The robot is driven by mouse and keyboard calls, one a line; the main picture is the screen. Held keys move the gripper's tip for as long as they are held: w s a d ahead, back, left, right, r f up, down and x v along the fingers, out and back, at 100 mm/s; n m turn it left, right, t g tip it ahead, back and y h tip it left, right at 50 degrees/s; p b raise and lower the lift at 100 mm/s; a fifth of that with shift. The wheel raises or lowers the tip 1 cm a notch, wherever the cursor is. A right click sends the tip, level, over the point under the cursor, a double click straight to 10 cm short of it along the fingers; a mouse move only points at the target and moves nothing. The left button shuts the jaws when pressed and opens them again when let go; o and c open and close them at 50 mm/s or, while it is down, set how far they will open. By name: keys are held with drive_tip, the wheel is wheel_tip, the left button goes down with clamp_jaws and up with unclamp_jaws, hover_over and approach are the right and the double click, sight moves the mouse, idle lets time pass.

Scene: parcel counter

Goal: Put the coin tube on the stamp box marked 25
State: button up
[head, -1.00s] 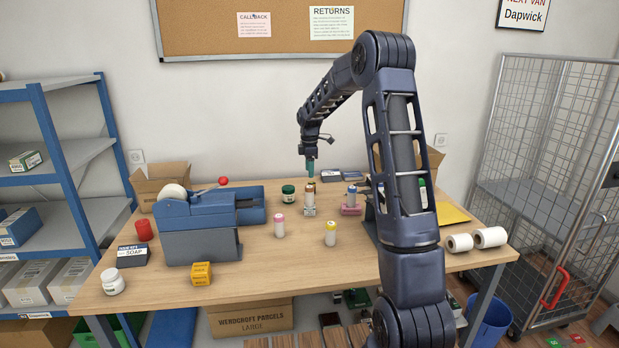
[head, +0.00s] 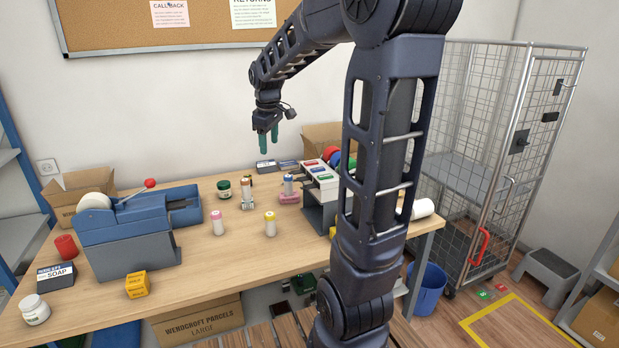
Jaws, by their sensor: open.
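Several small white tubes with coloured caps stand on the table: a pink-capped tube (head: 218,224), a yellow-capped tube (head: 270,225), a brown-topped tube (head: 247,188) on a small pale box (head: 247,207), and a blue-topped tube (head: 288,184) on a pink box (head: 289,199). I cannot tell which is the coin tube. No number is readable, so I cannot tell which box is marked 25. My gripper (head: 268,139) is open and empty, with green fingertips apart, high above the back of the table.
A blue tape dispenser (head: 125,225) stands left on the table (head: 220,275). A dark-lidded jar (head: 224,189) stands behind the tubes. A grey stand with a white top (head: 321,178) stands to their right. A yellow box (head: 137,285) and a soap box (head: 56,285) are front left.

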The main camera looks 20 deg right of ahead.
drive_tip(key=s+d+f+m+t, duration=0.1)
drive_tip(key=s+m, duration=0.3)
drive_tip(key=s, duration=0.8)
drive_tip(key=s+d+f+m+t, duration=0.1)
drive_tip(key=s+m, duration=0.4)
drive_tip(key=s, duration=0.7)
drive_tip(key=shift+s+d+f, duration=0.15)
drive_tip(key=shift+d, duration=0.65)
